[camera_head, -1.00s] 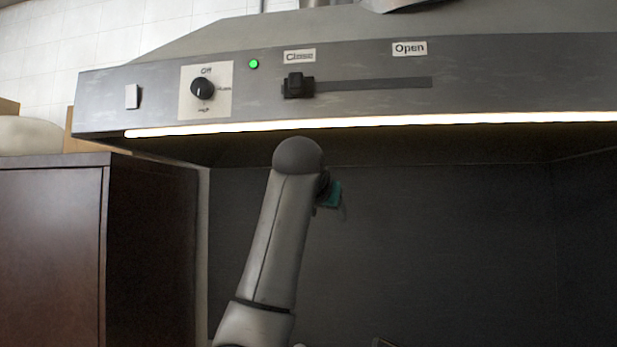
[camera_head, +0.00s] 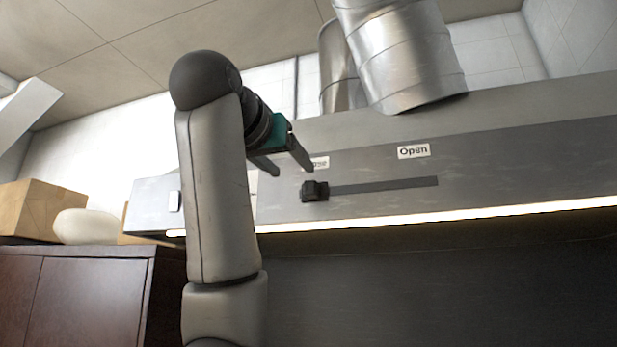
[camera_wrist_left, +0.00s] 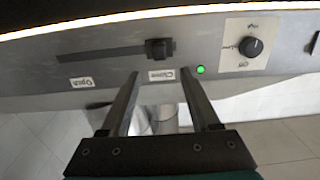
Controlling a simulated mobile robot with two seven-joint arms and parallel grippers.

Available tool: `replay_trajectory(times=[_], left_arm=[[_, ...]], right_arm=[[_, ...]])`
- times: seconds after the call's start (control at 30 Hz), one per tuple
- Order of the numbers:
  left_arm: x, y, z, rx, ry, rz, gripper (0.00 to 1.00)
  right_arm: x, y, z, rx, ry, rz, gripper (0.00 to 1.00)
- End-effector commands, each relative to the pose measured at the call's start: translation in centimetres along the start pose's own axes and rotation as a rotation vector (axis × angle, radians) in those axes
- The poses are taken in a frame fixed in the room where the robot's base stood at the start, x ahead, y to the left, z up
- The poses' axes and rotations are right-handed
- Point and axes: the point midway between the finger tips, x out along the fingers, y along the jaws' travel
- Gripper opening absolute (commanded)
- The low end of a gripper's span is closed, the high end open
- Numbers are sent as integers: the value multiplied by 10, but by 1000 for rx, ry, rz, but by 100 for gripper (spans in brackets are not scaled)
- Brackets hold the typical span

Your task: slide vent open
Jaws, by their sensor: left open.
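The black vent slider knob (camera_head: 314,191) sits at the left end of its dark slot (camera_head: 385,186), by the partly covered Close label (camera_head: 318,163). The Open label (camera_head: 414,151) is above the slot's right end. My left gripper (camera_head: 289,171) is open and empty, above and left of the knob in the head view. In the left wrist view, upside down, the knob (camera_wrist_left: 159,49) lies beyond the two spread fingers (camera_wrist_left: 158,73), apart from them, with the Close label (camera_wrist_left: 161,75) between them. My right gripper is not in view.
The hood's light strip (camera_head: 440,214) runs under the panel. A rotary dial (camera_wrist_left: 251,47) and green light (camera_wrist_left: 200,69) show in the wrist view; my arm hides them in the head view. Metal ducts (camera_head: 405,55) rise above. A box (camera_head: 40,211) stands on the cabinet (camera_head: 75,295).

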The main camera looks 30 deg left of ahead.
Motion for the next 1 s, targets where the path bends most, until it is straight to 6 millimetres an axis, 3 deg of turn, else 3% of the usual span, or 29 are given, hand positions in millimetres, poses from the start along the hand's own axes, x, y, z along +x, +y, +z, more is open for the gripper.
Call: replay_trajectory(times=[0.2, 0.43, 0.63, 0.93, 1.0], left_arm=[[51, 0, -2, 0, -7, 0, 62], [89, 0, -2, -1, -4, 0, 62], [103, 0, 0, -1, -2, 0, 62], [104, 0, 0, -1, 0, 0, 62], [104, 0, 0, -1, 0, 0, 55]], right_arm=[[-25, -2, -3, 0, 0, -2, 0], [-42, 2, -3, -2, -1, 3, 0], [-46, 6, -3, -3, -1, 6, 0], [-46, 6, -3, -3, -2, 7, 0], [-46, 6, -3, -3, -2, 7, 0]])
